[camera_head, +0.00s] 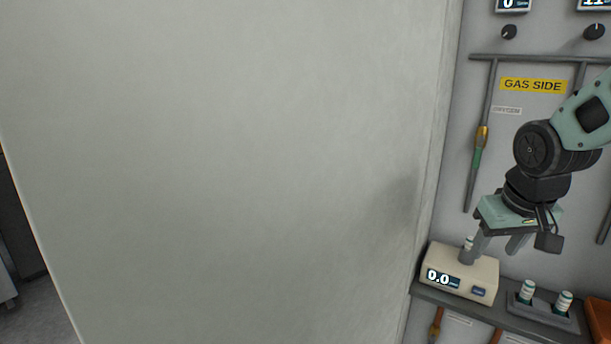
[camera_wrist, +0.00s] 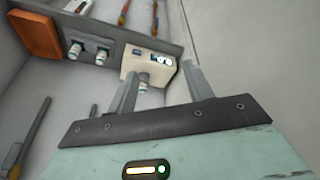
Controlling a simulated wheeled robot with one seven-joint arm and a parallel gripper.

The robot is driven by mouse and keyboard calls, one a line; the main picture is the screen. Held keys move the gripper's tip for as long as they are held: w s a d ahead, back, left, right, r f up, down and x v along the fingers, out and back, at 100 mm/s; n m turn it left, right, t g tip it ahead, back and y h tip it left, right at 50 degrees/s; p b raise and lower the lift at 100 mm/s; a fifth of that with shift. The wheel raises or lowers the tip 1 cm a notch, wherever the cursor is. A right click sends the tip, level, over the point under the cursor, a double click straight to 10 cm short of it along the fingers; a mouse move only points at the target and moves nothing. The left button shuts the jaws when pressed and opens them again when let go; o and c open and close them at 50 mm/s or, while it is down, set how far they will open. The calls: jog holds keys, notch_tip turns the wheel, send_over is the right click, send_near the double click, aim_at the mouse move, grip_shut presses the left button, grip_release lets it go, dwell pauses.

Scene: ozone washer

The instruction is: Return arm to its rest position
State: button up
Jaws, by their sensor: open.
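My gripper (camera_head: 494,252) hangs from my green and black arm at the right of the head view, in front of the grey panel. Its two fingers are apart, just above and in front of a beige meter (camera_head: 478,276) reading 0.0. A small vial (camera_head: 468,243) stands at the meter, partly hidden behind a finger. In the wrist view, the gripper (camera_wrist: 160,80) shows spread fingers with the vial (camera_wrist: 143,80) on the meter (camera_wrist: 133,63) visible between them, and nothing is held. I cannot tell whether a finger touches the vial.
A large pale wall (camera_head: 220,170) fills the left and middle. A shelf (camera_head: 450,296) carries a rack (camera_head: 540,312) with two vials and an orange block (camera_head: 600,318). Pipes (camera_head: 535,58) and a green and orange tube (camera_head: 478,155) run along the panel marked GAS SIDE.

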jog(key=s+a+f+g, duration=0.1)
jog(key=s+a+f, duration=0.1)
jog(key=s+f, duration=0.7)
jog(key=s+a+r+n+g+y, duration=0.1)
jog(key=s+a+r+n+g, duration=0.2)
jog(key=s+a+n, duration=0.4)
jog(key=s+a+r, duration=0.1)
jog(key=s+a, duration=0.6)
jog(key=a, duration=0.3)
jog(key=shift+s+n, duration=0.2)
jog(key=shift+n, duration=0.2)
